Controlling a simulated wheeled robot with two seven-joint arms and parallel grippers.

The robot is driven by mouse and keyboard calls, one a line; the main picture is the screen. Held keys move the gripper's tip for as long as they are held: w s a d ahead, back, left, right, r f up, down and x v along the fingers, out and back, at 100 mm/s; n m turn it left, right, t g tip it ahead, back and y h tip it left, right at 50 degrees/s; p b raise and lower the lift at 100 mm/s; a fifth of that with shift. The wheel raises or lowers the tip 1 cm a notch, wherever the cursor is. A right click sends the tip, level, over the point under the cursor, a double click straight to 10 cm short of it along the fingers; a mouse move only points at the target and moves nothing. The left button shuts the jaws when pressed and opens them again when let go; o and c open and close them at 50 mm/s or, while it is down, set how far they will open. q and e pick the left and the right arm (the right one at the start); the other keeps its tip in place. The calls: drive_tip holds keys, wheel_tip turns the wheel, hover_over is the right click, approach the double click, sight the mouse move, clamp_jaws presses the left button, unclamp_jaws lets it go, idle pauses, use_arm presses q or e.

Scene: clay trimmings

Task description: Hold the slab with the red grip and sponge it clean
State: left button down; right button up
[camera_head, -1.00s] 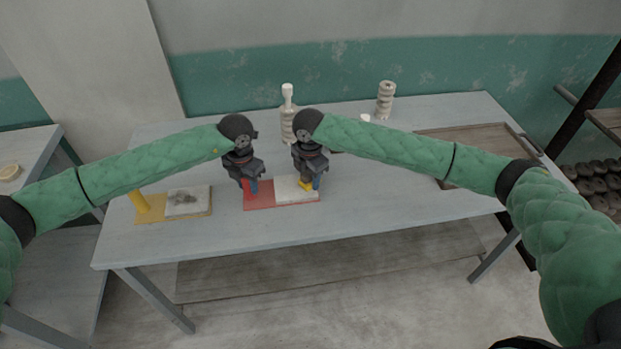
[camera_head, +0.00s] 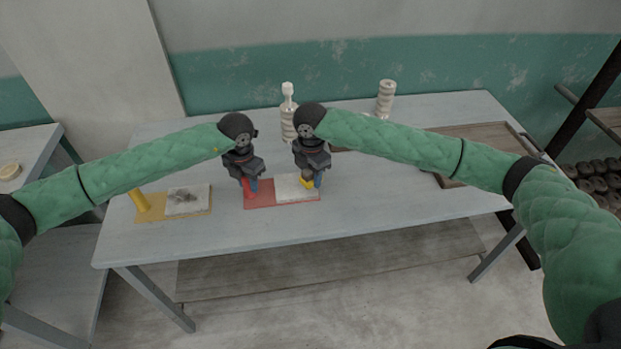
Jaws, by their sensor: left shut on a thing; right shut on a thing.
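A red base (camera_head: 258,200) lies near the front of the grey table, with a pale slab (camera_head: 290,194) on its right part. My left gripper (camera_head: 249,188) is shut on the red grip (camera_head: 245,184) standing on the base's left part. My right gripper (camera_head: 310,184) is shut on a yellow sponge (camera_head: 305,184) over the slab's right part, at its surface or just above it; I cannot tell which. The slab's visible part looks pale, without clear dark marks; its far right part is partly hidden by the gripper and sponge.
A yellow base (camera_head: 146,216) with a yellow grip (camera_head: 139,199) and a dark-smudged slab (camera_head: 190,208) lies to the left. A white-topped bottle (camera_head: 288,108) and a ridged stack (camera_head: 385,99) stand at the back. A brown tray (camera_head: 450,178) lies right. The table's front strip is clear.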

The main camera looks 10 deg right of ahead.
drive_tip(key=shift+r, duration=2.65)
use_arm(q)
drive_tip(key=c, duration=1)
unclamp_jaws()
drive_tip(key=shift+r, duration=0.1)
wheel_tip(320, 180, up, 12)
drive_tip(key=shift+f, duration=0.15)
